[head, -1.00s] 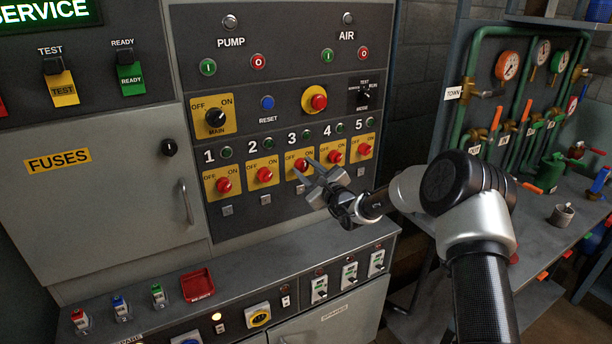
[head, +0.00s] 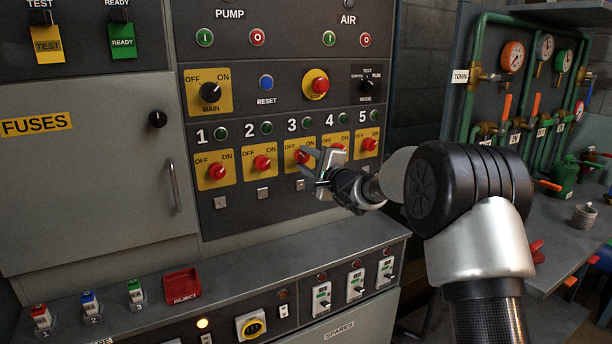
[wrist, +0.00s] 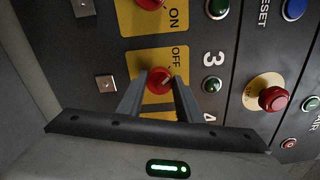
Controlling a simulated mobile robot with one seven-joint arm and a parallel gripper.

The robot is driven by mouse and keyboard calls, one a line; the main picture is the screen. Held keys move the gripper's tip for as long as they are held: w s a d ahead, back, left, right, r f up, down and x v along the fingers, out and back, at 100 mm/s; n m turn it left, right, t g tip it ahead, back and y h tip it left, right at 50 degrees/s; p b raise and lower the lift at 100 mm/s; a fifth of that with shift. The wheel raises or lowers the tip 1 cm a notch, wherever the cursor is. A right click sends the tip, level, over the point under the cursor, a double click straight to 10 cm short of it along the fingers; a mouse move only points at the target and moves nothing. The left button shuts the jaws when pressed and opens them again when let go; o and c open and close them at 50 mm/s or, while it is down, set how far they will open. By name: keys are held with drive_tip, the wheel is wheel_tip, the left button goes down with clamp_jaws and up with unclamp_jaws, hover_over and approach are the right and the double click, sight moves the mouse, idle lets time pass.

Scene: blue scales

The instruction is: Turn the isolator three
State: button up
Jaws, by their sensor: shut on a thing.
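The isolator three knob (head: 300,156) is a red rotary knob on a yellow OFF/ON plate under the number 3 on the dark panel. My gripper (head: 308,157) is at this knob, coming from the right, with its fingers partly covering the plate. In the wrist view the red knob (wrist: 159,79) sits between the fingertips of my gripper (wrist: 159,86), one finger on each side, and the jaws are shut on it. The OFF word shows beside it; the ON word is hidden behind a finger. Which way the knob points is not clear.
Similar red knobs flank it: isolator two (head: 262,163) on the left and isolator four (head: 338,148) on the right, close to my gripper. Small square studs sit below the plates. A grey ledge (head: 240,262) with several switches and a red reject tray (head: 182,285) juts out beneath.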

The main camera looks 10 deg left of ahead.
drive_tip(key=shift+n+b, duration=0.4)
drive_tip(key=shift+b, duration=0.15)
drive_tip(key=o, duration=1)
drive_tip(key=shift+o, duration=0.2)
drive_tip(key=v, duration=1.7)
drive_tip(key=shift+s+d, duration=0.2)
